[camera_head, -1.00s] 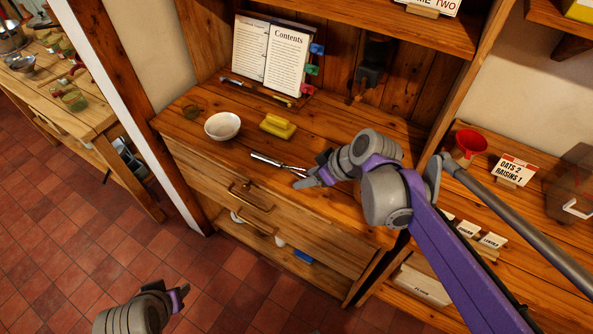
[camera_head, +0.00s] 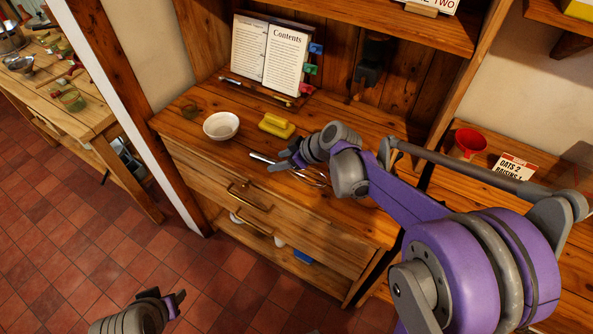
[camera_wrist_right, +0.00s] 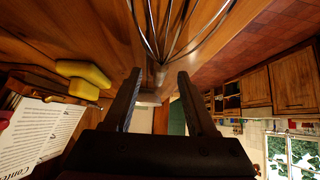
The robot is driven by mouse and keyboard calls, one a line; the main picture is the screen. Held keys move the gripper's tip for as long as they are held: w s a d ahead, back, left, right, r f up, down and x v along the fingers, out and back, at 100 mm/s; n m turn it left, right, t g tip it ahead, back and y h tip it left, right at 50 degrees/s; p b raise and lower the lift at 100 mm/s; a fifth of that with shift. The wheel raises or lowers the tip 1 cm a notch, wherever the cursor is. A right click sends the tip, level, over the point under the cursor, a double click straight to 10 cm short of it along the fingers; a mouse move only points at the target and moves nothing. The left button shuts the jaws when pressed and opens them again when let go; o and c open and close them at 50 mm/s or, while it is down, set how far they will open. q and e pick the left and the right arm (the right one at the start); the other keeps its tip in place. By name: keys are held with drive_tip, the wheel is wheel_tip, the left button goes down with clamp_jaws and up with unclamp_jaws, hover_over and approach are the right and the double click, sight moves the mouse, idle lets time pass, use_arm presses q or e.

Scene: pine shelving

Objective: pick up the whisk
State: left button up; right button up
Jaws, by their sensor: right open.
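The metal whisk (camera_head: 262,158) lies on the wooden counter (camera_head: 222,162) near its front edge, its handle end to the left and wire loops to the right. My right gripper (camera_head: 277,164) is over its middle and hides part of it. In the right wrist view, the whisk's wires (camera_wrist_right: 175,28) spread at the top, and its handle runs down between the open fingers of my right gripper (camera_wrist_right: 158,76). The fingers do not visibly press on it. My left gripper (camera_head: 172,298) is low at the bottom left, over the floor; its jaw opening is unclear.
A white bowl (camera_head: 221,126) and a yellow block-like object (camera_head: 276,126) sit behind the whisk. An open book (camera_head: 268,58) stands at the back. A red funnel (camera_head: 470,141) is on the right shelf. A drawer handle (camera_head: 250,197) juts from the front below.

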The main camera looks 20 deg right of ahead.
drive_tip(key=shift+w+a+f, duration=0.3)
drive_tip(key=shift+w+f, duration=0.1)
drive_tip(key=shift+f, duration=0.1)
clamp_jaws()
